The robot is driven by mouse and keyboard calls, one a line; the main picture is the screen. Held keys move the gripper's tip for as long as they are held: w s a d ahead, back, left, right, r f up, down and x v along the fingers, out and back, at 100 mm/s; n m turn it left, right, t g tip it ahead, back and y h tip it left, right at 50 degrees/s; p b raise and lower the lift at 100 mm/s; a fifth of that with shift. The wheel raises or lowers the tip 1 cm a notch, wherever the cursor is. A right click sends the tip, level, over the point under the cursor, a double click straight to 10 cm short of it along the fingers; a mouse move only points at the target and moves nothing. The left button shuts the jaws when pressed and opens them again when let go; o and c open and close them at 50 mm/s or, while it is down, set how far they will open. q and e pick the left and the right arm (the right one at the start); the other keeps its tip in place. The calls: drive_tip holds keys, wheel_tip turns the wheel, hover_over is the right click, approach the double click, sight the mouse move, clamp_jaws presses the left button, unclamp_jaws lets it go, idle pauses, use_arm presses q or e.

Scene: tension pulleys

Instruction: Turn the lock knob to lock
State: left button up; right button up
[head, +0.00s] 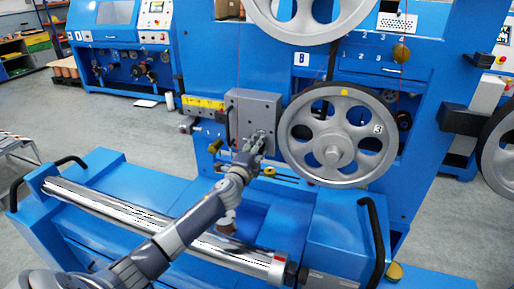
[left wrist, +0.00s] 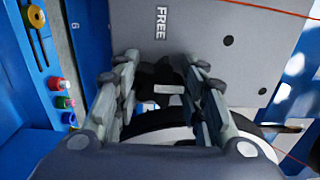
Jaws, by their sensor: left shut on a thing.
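The black lock knob (left wrist: 155,80) sits on a grey plate (left wrist: 240,40) in the left wrist view. A short white mark shows on the knob, and the word FREE is printed on the plate near it. My left gripper (left wrist: 165,92) has one finger on each side of the knob and is shut on it. In the head view my left gripper (head: 256,143) is at the lower part of the grey plate (head: 252,105) and hides the knob. My right gripper is not in view.
A large spoked pulley wheel (head: 333,156) stands close right of the gripper, with another wheel (head: 307,24) above. A yellow scale (head: 204,103) is left of the plate. Red, green and blue buttons (left wrist: 64,102) show in the left wrist view. A metal roller (head: 170,230) lies in front.

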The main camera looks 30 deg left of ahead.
use_arm(q)
drive_tip(key=shift+a+r, duration=0.1)
drive_tip(key=o, duration=1.1)
drive_tip(key=v, duration=1.2)
